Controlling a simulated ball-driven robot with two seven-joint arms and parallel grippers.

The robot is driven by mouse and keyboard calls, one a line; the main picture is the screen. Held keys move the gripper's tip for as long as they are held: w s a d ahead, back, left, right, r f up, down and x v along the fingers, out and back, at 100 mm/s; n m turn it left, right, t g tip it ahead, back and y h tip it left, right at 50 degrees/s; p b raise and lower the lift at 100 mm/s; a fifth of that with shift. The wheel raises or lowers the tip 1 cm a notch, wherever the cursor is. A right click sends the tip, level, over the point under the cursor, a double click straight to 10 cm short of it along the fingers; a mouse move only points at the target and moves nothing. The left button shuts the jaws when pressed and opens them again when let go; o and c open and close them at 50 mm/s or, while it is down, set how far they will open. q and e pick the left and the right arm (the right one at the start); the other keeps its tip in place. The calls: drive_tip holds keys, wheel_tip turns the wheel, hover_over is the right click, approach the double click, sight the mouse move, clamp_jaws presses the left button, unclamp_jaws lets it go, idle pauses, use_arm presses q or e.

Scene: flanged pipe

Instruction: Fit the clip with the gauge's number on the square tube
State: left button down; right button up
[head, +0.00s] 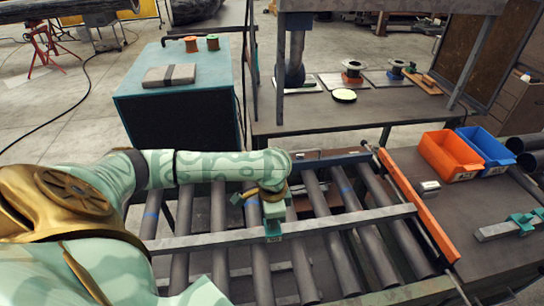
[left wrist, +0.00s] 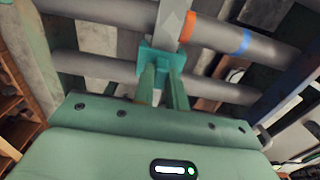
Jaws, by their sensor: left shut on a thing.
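My left gripper (head: 271,212) reaches over the roller rack and is shut on a teal clip (head: 273,233). A small pale mark shows on the clip's lower edge, too small to read. In the left wrist view the clip (left wrist: 160,62) sits between the two fingertips (left wrist: 163,85), with a light grey bar just beyond it. I cannot tell whether clip and bar touch. A grey square tube (head: 495,231) lies on the right-hand table with teal clip-like parts (head: 525,222) at its right end. A round pale-faced disc (head: 344,96), possibly the gauge, lies on the back bench. My right gripper is not in view.
A grey rail (head: 350,220) crosses the dark rollers, and an orange bar (head: 412,200) edges the rack on the right. An orange bin (head: 448,156) and a blue bin (head: 487,151) stand beyond it. The right-hand table has free room around the tube.

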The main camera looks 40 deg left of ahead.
use_arm(q)
drive_tip(key=shift+f+p, duration=0.35)
drive_tip(key=shift+f, duration=0.15)
idle(0.7)
drive_tip(key=c, duration=1.3)
unclamp_jaws()
drive_tip(key=shift+c, duration=0.2)
wheel_tip(320, 180, up, 16)
drive_tip(key=p, duration=0.5)
